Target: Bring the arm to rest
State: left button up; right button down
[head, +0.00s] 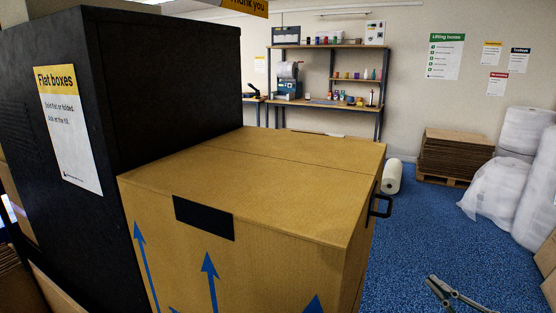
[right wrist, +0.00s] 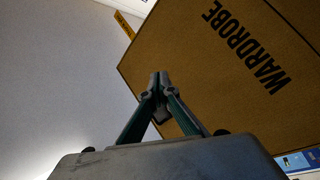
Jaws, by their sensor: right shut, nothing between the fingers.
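My right gripper (head: 431,281) shows at the lower right of the head view, over the blue floor and to the right of a large brown carton (head: 260,185). In the right wrist view its fingertips (right wrist: 159,84) meet, with nothing between them. Behind them in that view is a brown carton face (right wrist: 215,60) printed "WARDROBE". I cannot tell the gap between fingers and carton. Most of my right arm is outside the head view. My left gripper is in neither view.
A black cabinet (head: 160,90) with a "Flat boxes" sign stands left of the carton. A dark handle (head: 381,206) juts from the carton's right side. A white roll (head: 392,176), stacked flat cardboard (head: 455,155) and wrapped rolls (head: 490,190) stand beyond open blue floor (head: 420,235).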

jog(key=s+a+f+m+g+h, duration=0.1)
jog(key=s+a+f+m+h, duration=0.25)
jog(key=f, duration=0.55)
jog(key=s+a+f+m+g+h, duration=0.1)
jog(key=s+a+f+m+h, duration=0.2)
jog(key=f, duration=0.5)
jog(key=s+a+f+m+g+y, duration=0.1)
jog(key=s+a+f+m+g, duration=0.3)
jog(key=s+a+f, duration=0.6)
jog(key=a+f+g, duration=0.1)
jog(key=a+f, duration=0.2)
jog(key=f, duration=0.1)
jog(key=shift+s+a+g, duration=0.15)
jog(key=shift+s+g, duration=0.15)
jog(key=shift+g, duration=0.1)
